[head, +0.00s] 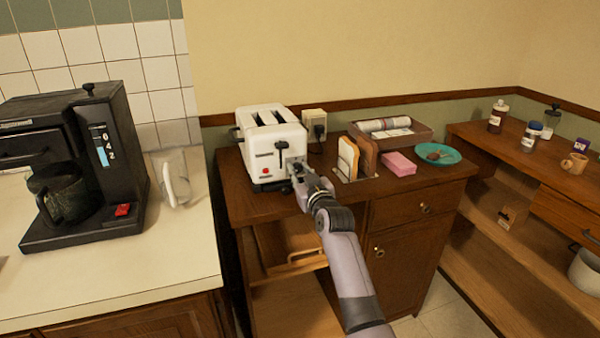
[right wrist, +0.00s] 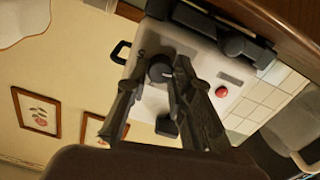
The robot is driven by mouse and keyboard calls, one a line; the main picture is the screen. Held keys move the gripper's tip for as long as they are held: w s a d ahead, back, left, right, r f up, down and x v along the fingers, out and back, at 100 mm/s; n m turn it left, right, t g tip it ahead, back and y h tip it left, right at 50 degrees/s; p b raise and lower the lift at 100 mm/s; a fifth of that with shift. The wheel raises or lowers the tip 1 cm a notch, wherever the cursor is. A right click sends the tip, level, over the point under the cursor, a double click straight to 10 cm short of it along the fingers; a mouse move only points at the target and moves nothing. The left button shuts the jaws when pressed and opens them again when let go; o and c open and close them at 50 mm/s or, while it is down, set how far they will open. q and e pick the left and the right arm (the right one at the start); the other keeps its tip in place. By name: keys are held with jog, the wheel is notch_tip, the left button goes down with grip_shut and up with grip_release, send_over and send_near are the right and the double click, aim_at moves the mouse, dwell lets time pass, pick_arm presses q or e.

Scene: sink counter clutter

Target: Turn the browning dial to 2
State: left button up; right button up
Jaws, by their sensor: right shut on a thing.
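The white toaster (head: 268,148) stands on the brown wooden cabinet, its front towards me, with a dark lever and a red button (head: 265,171). My right gripper (head: 299,172) reaches the right side of the toaster's front and hides the browning dial in the head view. In the right wrist view the round dark browning dial (right wrist: 160,68) sits between the two fingers of my right gripper (right wrist: 158,80), which is shut on it. The dial's setting is too small to read. The red button also shows there (right wrist: 221,91). My left gripper is not in view.
A wall socket with a plug (head: 317,126) is behind the toaster. Right of it are bread slices in a rack (head: 354,160), a pink sponge-like block (head: 398,164), a tray (head: 418,135) and a teal plate (head: 438,154). A black coffee maker (head: 112,150) stands left.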

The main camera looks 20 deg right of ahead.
grip_shut()
jog(key=m+p, duration=0.2)
jog(key=m, duration=0.1)
jog(key=shift+r+m+p, duration=0.1)
jog(key=shift+m+p, duration=0.2)
jog(key=shift+m, duration=0.1)
jog(key=m+p, duration=0.1)
jog(key=m, duration=0.1)
jog(key=shift+m, duration=0.3)
jog(key=shift+d+m+p, duration=0.1)
jog(key=shift+m+p, duration=0.4)
jog(key=shift+m, duration=1.1)
